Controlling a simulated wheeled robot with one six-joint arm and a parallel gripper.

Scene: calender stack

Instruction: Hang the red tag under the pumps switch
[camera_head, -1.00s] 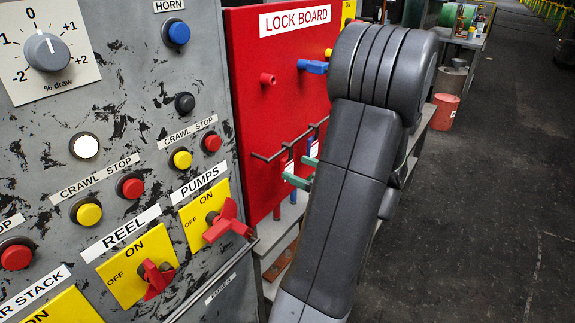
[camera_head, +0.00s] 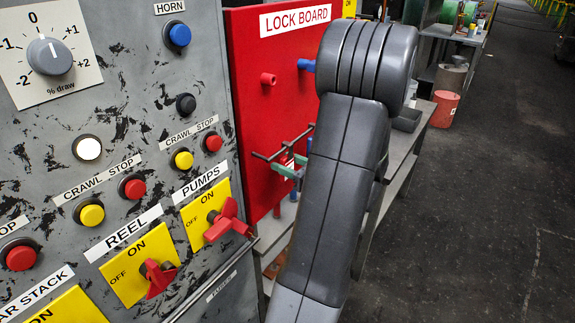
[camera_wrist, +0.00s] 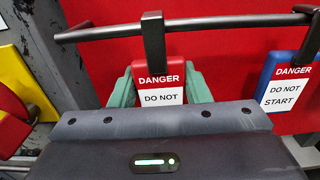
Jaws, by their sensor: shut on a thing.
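The red tag (camera_wrist: 160,72), marked DANGER DO NOT, hangs below a dark hook (camera_wrist: 153,40) that reaches over the rail (camera_wrist: 95,33) of the lock board. The lower part of the tag is hidden behind my gripper's body. My gripper (camera_wrist: 160,88) is shut on the red tag, its green fingers on either side. In the head view my gripper (camera_head: 286,168) is at the rail, partly behind my arm. The pumps switch (camera_head: 224,220) has a red handle on a yellow plate (camera_head: 193,222), left of the lock board, under the PUMPS label.
A blue tag (camera_wrist: 284,88) hangs on the same rail to the right, close to my gripper. The red lock board (camera_head: 262,120) carries pegs. The reel switch (camera_head: 157,278) and a bar (camera_head: 215,285) are near the pumps switch. A bench (camera_head: 405,160) stands at the right.

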